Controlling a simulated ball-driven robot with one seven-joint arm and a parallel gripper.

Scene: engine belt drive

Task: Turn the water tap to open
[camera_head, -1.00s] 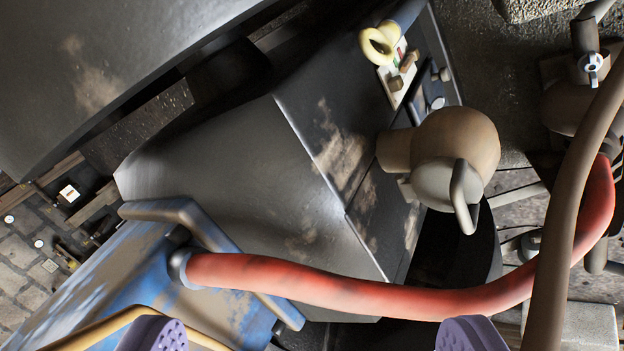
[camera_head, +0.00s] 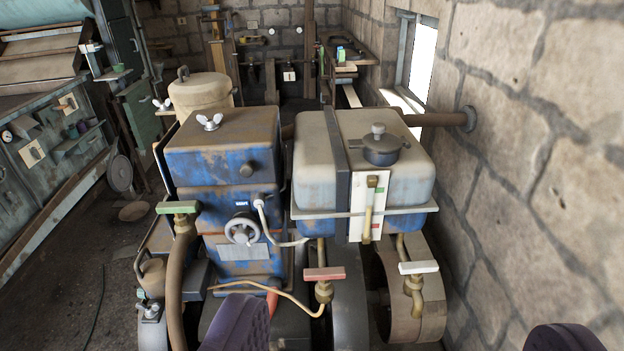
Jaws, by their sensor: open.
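Three lever taps show on the engine. One has a green handle (camera_head: 178,207) on a thick brown pipe at the left. One has a red handle (camera_head: 324,273) on a brass body below the middle. One has a white handle (camera_head: 418,267) on a brass body at the right. All three handles lie roughly level across the picture. No label tells which one is the water tap. My gripper (camera_head: 398,335) is open, with its purple fingertips at the bottom edge, apart and empty. It is nearer to me than the taps; contact with them is not visible.
A blue engine block (camera_head: 222,160) with a handwheel (camera_head: 242,229) stands behind the taps. A cream tank (camera_head: 315,165) with a gauge (camera_head: 369,205) is beside it. A stone wall (camera_head: 530,150) closes the right side. Open floor (camera_head: 85,275) lies at the left.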

